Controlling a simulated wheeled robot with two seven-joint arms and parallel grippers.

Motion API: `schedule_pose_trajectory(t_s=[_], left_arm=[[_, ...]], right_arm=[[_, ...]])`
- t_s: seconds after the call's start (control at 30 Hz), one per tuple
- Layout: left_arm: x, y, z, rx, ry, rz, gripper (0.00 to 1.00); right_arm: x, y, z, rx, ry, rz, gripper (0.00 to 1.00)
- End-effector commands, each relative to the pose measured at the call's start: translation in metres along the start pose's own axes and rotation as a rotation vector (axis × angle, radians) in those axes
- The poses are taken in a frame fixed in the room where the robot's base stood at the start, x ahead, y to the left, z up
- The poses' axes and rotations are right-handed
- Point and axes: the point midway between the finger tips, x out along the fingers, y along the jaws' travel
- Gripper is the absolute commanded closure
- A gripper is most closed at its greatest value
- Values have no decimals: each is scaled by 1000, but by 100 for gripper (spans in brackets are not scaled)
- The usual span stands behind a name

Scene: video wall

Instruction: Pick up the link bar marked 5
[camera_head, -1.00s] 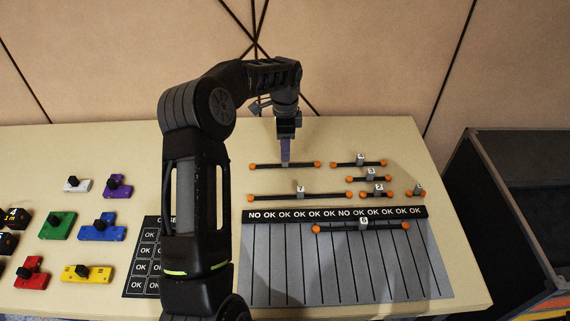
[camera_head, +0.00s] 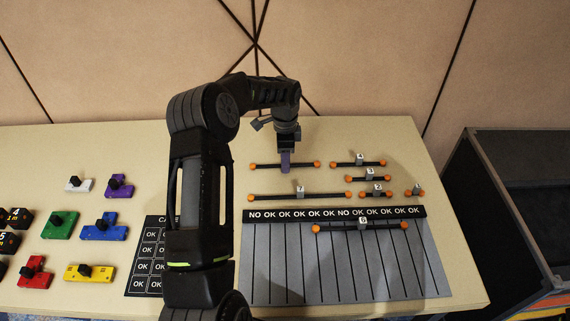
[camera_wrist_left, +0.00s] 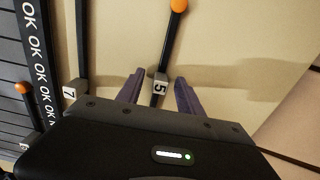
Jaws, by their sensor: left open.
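The link bar marked 5 (camera_head: 303,164) is a dark bar with orange ball ends, lying on the table behind the link bar marked 7 (camera_head: 320,195). Its grey tag with the number 5 (camera_wrist_left: 160,84) shows in the left wrist view. My left gripper (camera_head: 285,169) is over the middle of bar 5 and hides its tag in the head view. In the left wrist view my open fingers (camera_wrist_left: 160,92) stand on either side of the tag, with gaps on both sides. My right gripper is not in view.
Several shorter link bars (camera_head: 358,163) lie to the right. A grey striped board (camera_head: 290,265) with OK labels lies in front, with the bar marked 9 (camera_head: 335,229) on it. Coloured blocks (camera_head: 90,274) stand on the left. A dark bin (camera_head: 510,200) is beyond the table's right edge.

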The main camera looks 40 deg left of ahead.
Motion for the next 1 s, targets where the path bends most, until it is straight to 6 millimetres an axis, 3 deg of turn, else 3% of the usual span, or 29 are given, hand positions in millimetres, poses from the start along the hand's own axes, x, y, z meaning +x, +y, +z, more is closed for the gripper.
schedule_pose_trajectory(t_s=[0.07,0.6,1.0], left_arm=[[0,0,0,0,0,0,57],[0,0,0,0,0,0,100],[0,0,0,0,0,0,100]], right_arm=[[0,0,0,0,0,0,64],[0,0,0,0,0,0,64],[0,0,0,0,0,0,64]])
